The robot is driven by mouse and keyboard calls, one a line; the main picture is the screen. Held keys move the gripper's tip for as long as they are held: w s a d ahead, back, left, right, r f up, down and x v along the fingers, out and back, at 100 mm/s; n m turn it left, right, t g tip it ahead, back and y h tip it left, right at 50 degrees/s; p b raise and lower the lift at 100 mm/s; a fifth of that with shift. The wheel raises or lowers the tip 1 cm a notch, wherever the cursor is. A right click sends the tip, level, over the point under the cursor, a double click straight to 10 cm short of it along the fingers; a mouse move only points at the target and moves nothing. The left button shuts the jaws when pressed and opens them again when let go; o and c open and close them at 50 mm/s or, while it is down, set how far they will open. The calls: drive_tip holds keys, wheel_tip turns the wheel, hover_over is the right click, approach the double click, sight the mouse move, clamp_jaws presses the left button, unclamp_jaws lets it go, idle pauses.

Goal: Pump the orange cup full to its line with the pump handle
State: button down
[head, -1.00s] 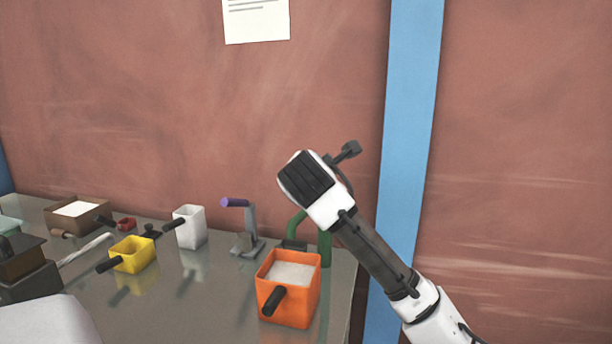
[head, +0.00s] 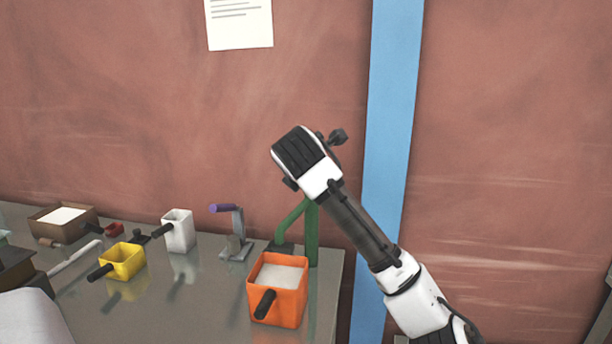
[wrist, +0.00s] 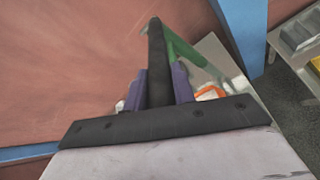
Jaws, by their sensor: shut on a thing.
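The orange cup (head: 277,302) stands on the table's right end with its black handle toward me. White powder (head: 279,276) fills much of it; I cannot make out its line. The green pump (head: 312,238) stands just behind the cup. My gripper is raised above the pump, its fingers mostly hidden in the head view behind my wrist. In the wrist view, my gripper (wrist: 157,88) has its purple fingers shut on the dark pump handle (wrist: 156,45), which joins the green pump arm (wrist: 190,52). Part of the orange cup (wrist: 210,93) shows below.
Left of the cup stand a purple-handled grey lever device (head: 236,240), a white cup (head: 179,231), a yellow cup (head: 122,262) and a brown box of white powder (head: 48,229). A blue post (head: 392,130) runs up the wall behind my arm. The table ends right of the pump.

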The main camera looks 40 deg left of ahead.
drive_tip(key=shift+w+r, duration=0.1)
drive_tip(key=shift+r, duration=0.2)
drive_tip(key=c, duration=1.4)
unclamp_jaws()
drive_tip(key=shift+o, duration=1.2)
drive_tip(key=shift+f, duration=0.1)
drive_tip(key=b+v, duration=0.4)
drive_tip(key=v, duration=1)
drive_tip(key=shift+a, duration=0.15)
drive_tip(key=shift+f, duration=0.15)
